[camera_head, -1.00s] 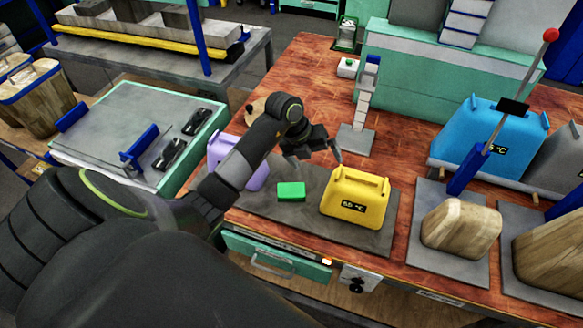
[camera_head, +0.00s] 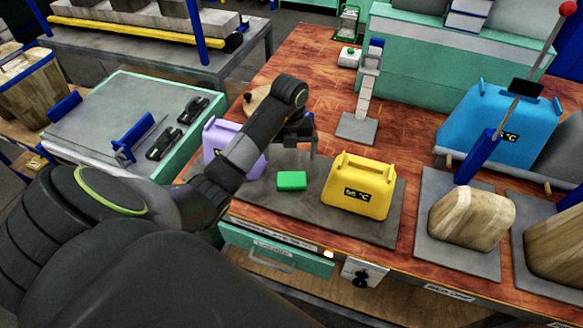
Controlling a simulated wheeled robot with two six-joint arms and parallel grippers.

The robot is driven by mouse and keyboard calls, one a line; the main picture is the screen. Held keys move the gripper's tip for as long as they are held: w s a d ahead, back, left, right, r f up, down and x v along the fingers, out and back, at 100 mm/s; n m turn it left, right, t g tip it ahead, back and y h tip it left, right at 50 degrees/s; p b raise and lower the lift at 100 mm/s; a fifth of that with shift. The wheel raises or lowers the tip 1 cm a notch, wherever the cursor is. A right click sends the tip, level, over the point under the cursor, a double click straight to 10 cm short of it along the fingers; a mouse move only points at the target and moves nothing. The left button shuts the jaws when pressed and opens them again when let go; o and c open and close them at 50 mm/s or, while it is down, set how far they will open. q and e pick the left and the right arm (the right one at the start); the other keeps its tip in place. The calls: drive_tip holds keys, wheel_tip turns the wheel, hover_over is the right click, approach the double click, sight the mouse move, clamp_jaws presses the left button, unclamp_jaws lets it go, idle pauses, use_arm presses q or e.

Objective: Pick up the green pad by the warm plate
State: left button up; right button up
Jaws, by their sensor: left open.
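The green pad (camera_head: 291,181) is a small bright green block lying flat on a dark grey mat (camera_head: 312,213) on the red-brown workbench. A yellow block with a handle and a temperature label (camera_head: 358,187) stands on the same mat, right of the pad. A lilac block (camera_head: 222,145) stands left of the pad, partly behind my left arm. My left gripper (camera_head: 299,151) is open and empty, above and just behind the pad, apart from it. Its fingers are partly hidden by my own wrist. My right gripper is not in view.
A stepped grey stand (camera_head: 364,102) rises behind the mat. A blue block (camera_head: 499,127), a wooden block (camera_head: 470,218) and a lever with a red knob (camera_head: 567,9) stand to the right. A teal-edged tray table (camera_head: 110,125) is at the left. Bare bench lies behind the yellow block.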

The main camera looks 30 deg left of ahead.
sight(291, 179)
use_arm(q)
wheel_tip(291, 179, down, 8)
drive_tip(key=b, duration=0.7)
drive_tip(key=shift+w, duration=0.15)
drive_tip(key=shift+w+f, duration=0.1)
drive_tip(key=shift+f, duration=0.15)
drive_tip(key=shift+w+f+p, duration=0.1)
drive_tip(key=shift+f+p, duration=0.2)
drive_tip(key=shift+f, duration=1.25)
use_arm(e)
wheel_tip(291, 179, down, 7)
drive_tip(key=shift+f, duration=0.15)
use_arm(q)
drive_tip(key=c, duration=1)
drive_tip(key=shift+o, duration=0.2)
wheel_tip(291, 179, up, 5)
drive_tip(key=shift+w+r+p, duration=0.1)
drive_tip(key=shift+p, duration=0.2)
wheel_tip(291, 179, up, 3)
drive_tip(key=p, duration=0.3)
drive_tip(key=shift+r, duration=0.2)
drive_tip(key=shift+r+p, duration=0.75)
drive_tip(key=shift+p, duration=0.15)
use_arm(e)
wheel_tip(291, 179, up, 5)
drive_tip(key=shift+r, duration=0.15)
